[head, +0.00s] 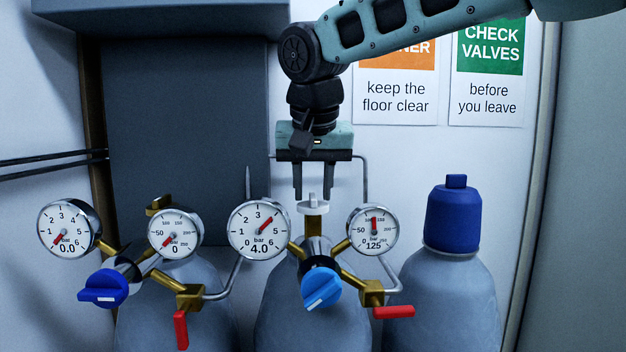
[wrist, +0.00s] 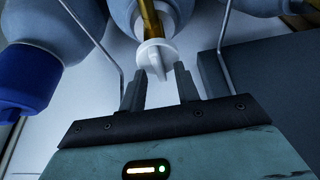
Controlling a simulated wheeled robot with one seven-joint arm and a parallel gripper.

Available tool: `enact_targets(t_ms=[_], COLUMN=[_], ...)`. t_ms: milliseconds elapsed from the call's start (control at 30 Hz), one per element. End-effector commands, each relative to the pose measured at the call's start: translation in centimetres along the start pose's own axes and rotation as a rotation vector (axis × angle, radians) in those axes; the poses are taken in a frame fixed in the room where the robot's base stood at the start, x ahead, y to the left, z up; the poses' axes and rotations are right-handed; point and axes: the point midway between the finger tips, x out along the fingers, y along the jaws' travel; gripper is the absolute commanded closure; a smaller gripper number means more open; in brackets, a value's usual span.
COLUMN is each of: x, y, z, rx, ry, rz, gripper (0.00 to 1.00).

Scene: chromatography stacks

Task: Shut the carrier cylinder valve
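The middle cylinder (head: 310,325) carries a white valve handwheel (head: 313,207) on a brass stem. No label in view names it as the carrier cylinder. Its gauges (head: 259,229) and (head: 374,229) read 4.0 bar and 125. My gripper (head: 312,192) points down just above the handwheel, its two fingers apart with nothing between them. In the wrist view, the white handwheel (wrist: 156,54) lies just beyond the fingertips (wrist: 158,80), roughly centred between them. I cannot tell whether they touch it.
The left cylinder (head: 172,325) has gauges at 0 and a dark blue knob (head: 104,288). A light blue knob (head: 321,288) and red levers (head: 393,312) sit in front. A blue-capped cylinder (head: 447,290) stands right. Thin grey pipes (head: 365,180) run beside my gripper.

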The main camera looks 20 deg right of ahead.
Motion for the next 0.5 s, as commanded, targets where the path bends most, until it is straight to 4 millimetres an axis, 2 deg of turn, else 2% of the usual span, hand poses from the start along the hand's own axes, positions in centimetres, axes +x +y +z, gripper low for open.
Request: enact_targets(t_ms=[133, 233, 500], x=[-0.7, -2.2, -8.3], y=[0.0, -0.1, -0.1], z=[0.0, 0.0, 0.0], rx=[0.000, 0.000, -0.001], ry=[0.001, 0.003, 0.003], rz=[-0.001, -0.003, -0.004], gripper=[0.68, 0.68, 0.68])
